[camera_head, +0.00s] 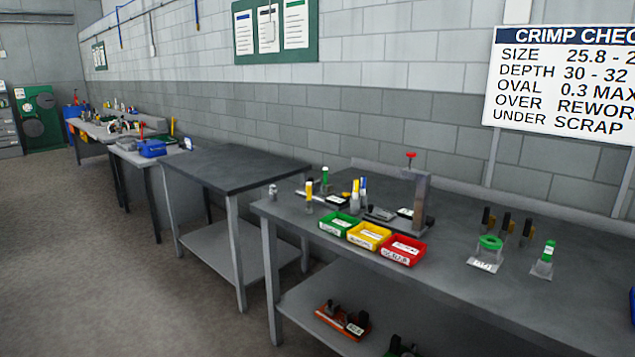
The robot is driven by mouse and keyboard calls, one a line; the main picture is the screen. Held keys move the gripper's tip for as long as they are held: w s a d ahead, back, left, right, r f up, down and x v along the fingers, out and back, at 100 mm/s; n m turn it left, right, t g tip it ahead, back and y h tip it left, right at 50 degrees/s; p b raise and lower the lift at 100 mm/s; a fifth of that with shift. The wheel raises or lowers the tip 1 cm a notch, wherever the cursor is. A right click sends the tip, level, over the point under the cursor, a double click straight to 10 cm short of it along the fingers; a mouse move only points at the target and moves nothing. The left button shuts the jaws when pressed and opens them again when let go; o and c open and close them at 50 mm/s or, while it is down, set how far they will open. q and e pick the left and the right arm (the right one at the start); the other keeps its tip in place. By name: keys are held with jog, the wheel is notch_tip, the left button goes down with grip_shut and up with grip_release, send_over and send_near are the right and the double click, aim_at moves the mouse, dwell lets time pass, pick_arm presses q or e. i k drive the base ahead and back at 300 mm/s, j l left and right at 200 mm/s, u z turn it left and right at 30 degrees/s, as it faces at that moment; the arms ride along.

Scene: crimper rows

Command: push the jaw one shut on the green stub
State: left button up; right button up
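Several small dark crimper-like tools (507,223) with brownish parts stand in a row at the right of the near bench. In front of them a green ring-shaped piece (490,242) sits on a labelled pale stand. To its right an upright green piece with a white label (548,252) stands on another small stand. A further upright piece with a green top (325,176) stands at the back left of the bench. I cannot tell which is the green stub or which is jaw one; the jaws are too small to read. Neither gripper shows.
The grey bench (455,291) holds green (339,224), yellow (369,237) and red bins (402,250) along its front edge. A grey post with a red knob (419,198) rises behind them. A bare dark table (222,166) stands to the left. Open floor (90,260) lies left.

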aim_at(316, 185)
jog(key=i+j+z, duration=0.15)
jog(key=i+z, duration=0.25)
jog(key=i+j+z, duration=0.15)
jog(key=z, duration=0.25)
jog(key=i+j, duration=0.2)
jog(key=j, duration=0.15)
jog(key=i+j+z, duration=0.15)
jog(key=i+j, duration=0.3)
jog(key=j, duration=0.25)
jog(key=i+j+z, duration=0.1)
jog(key=j, duration=0.25)
jog(key=i+j+z, duration=0.1)
jog(key=i+j, duration=0.35)
jog(key=j, duration=0.3)
jog(key=i+j+z, duration=0.1)
jog(key=j, duration=0.3)
jog(key=i, duration=0.1)
